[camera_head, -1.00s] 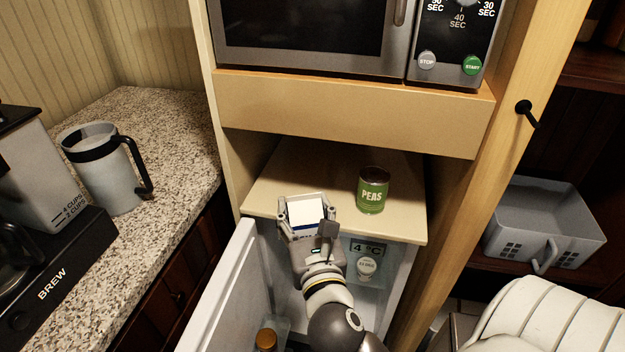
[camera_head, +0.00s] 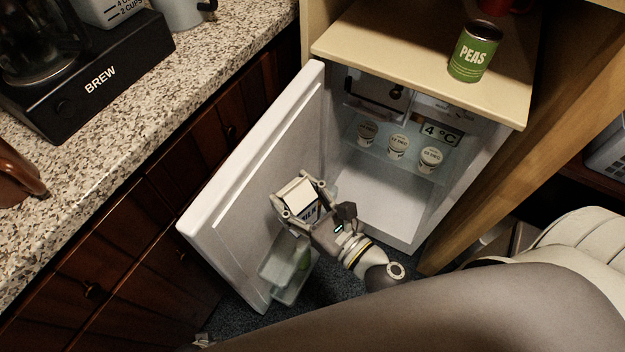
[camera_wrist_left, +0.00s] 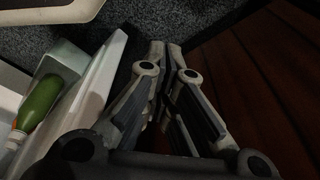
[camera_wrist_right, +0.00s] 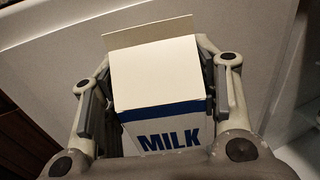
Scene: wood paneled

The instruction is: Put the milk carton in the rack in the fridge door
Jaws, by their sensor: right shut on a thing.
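The white milk carton with blue MILK lettering (camera_wrist_right: 160,137) is upright between the fingers of my right gripper (camera_head: 305,197), which is shut on it. In the head view the carton (camera_head: 299,194) is held in front of the inner face of the open fridge door (camera_head: 235,190). The clear rack (camera_head: 277,268) is low on that door, below and left of the gripper. Something green shows in it; the left wrist view shows a green bottle (camera_wrist_left: 40,103) there. My left gripper (camera_wrist_left: 165,47) is shut and empty, low outside the door by dark wood.
The fridge (camera_head: 385,195) is open, with several small tubs (camera_head: 398,147) on a glass shelf and free floor below. A peas can (camera_head: 474,52) stands on the wooden shelf above. The counter (camera_head: 110,165) with the coffee maker (camera_head: 85,75) is at the left.

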